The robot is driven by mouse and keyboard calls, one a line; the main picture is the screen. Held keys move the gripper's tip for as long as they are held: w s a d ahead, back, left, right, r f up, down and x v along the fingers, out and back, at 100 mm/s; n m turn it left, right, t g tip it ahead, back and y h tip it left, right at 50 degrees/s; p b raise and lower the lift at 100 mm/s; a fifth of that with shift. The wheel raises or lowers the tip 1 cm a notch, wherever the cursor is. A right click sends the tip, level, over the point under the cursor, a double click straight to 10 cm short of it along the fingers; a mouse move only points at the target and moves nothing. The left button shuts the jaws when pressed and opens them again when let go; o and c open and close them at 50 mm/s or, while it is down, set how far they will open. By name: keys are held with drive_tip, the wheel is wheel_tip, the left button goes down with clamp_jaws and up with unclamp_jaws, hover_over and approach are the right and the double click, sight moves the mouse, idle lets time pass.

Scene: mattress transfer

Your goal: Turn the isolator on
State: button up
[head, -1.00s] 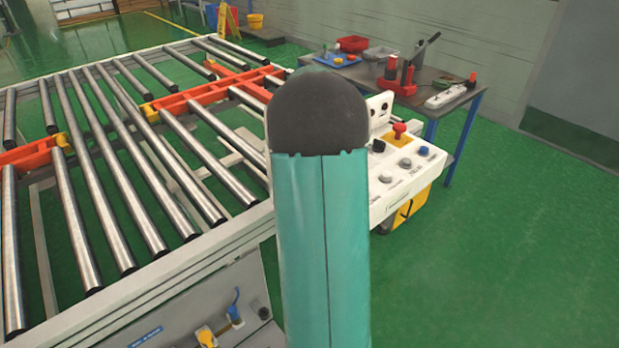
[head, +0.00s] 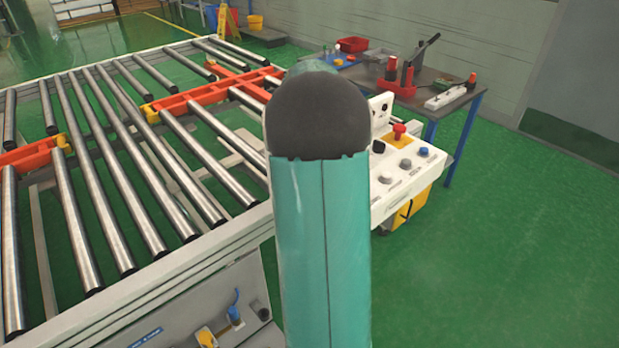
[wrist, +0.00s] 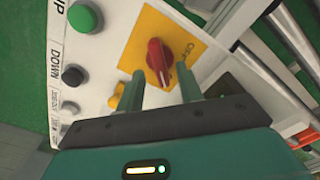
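The isolator is a red rotary knob (wrist: 158,62) on a yellow plate (wrist: 190,32) of the white control panel. In the head view the red knob (head: 399,130) stands on the panel, right of my arm. In the head view my gripper is hidden behind my arm.
A green button (wrist: 85,16) and a dark button (wrist: 73,77) sit left of the plate. The roller conveyor (head: 130,262) fills the left of the head view. A table (head: 440,72) with tools stands behind the panel. The green floor at right is clear.

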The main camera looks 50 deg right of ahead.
wheel_tip(320, 180, up, 11)
drive_tip(key=shift+r, duration=0.15)
idle(0.6)
drive_tip(key=w+a+r+n+t, duration=0.1)
drive_tip(key=a+r+n, duration=0.15)
drive_tip(key=a, duration=0.85)
drive_tip(key=w+a+r+n+t, duration=0.1)
drive_tip(key=a+r+n, duration=0.15)
drive_tip(key=a, duration=0.95)
drive_tip(key=s+a+f+n+t, duration=0.1)
drive_tip(key=s+a+n, duration=0.1)
drive_tip(key=a, duration=0.4)
drive_tip(key=s+a+f+n+t, duration=0.1)
drive_tip(key=s+a+f+n, duration=0.1)
drive_tip(key=s+a, duration=0.2)
drive_tip(key=s+a+f+n+t, duration=0.1)
drive_tip(key=s+a, duration=0.3)
drive_tip(key=a, duration=0.4)
drive_tip(key=shift+a+f+n+t, duration=0.35)
drive_tip(key=shift+f+n, duration=0.4)
drive_tip(key=shift+n, duration=0.15)
drive_tip(key=shift+d, duration=0.1)
